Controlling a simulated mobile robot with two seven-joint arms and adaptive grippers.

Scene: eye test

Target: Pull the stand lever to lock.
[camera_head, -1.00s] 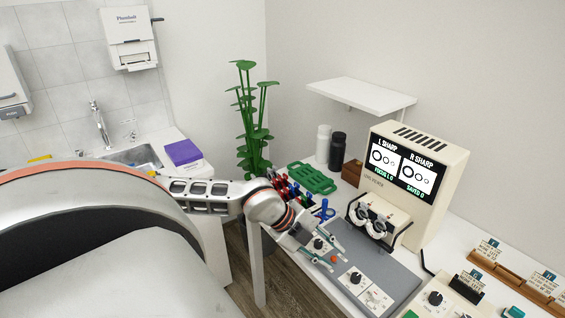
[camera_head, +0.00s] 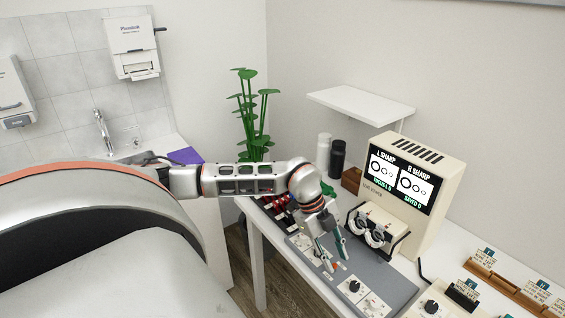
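My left gripper (camera_head: 335,257) reaches in from the left and points down over the grey base plate (camera_head: 388,281) of the eye tester. Its two fingers stand apart and I see nothing held between them. A small orange-red part (camera_head: 329,267) shows right by the fingertips; I cannot tell whether they touch it or whether it belongs to the stand lever. No lever is clearly readable as the stand lever. A black knob (camera_head: 354,287) sits on a white panel in front of the gripper. The twin-lens viewer (camera_head: 371,232) stands to the right of the gripper. My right gripper is not in view.
The cream tester (camera_head: 418,180) with its lit screen (camera_head: 401,181) stands behind the plate. A black bottle (camera_head: 338,158), a white bottle (camera_head: 324,152) and a wooden box (camera_head: 352,179) stand at the back. Wooden card holders (camera_head: 513,288) lie at the right. A plant (camera_head: 251,120) stands beyond the arm.

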